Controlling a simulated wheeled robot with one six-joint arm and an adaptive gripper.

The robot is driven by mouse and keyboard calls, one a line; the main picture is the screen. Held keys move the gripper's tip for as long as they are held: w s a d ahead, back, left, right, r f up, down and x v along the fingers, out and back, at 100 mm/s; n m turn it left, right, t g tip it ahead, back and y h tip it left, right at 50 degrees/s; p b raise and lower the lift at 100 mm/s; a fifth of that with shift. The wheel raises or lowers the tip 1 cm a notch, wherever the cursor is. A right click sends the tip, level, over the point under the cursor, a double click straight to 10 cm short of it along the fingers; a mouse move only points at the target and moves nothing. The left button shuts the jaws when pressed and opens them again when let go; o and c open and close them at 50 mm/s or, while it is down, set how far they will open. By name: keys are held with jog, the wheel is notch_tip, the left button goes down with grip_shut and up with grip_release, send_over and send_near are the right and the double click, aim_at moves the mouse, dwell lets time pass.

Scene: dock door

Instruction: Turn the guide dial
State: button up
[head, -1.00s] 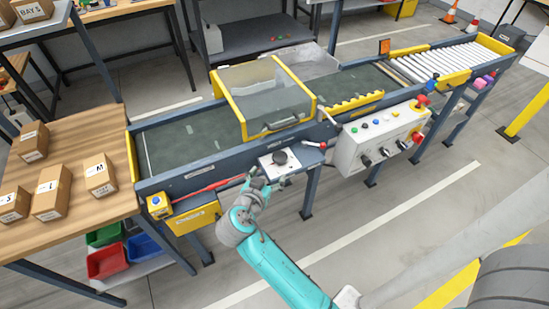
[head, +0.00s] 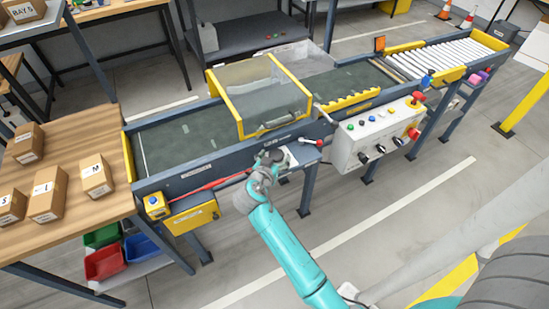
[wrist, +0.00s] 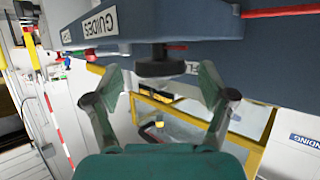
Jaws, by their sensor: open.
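The guide dial is a black round knob (wrist: 162,62) that shows in the wrist view under a panel marked "GUIDES". My gripper (wrist: 160,82) is open, with one finger on each side of the knob and a gap to both. The knob sits between and slightly beyond the fingertips. In the head view my gripper (head: 268,160) is at the small white plate (head: 302,153) on the conveyor's front side and largely covers the dial.
A white control box (head: 376,138) with buttons and knobs is right of the dial plate. A red-handled lever (head: 318,143) stands close by. The yellow-framed clear guard (head: 262,95) is behind. A wooden table (head: 75,225) with boxes is at the left.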

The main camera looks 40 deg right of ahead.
aim_at(282, 154)
jog(key=c, duration=1.1)
jog(key=shift+c, duration=0.2)
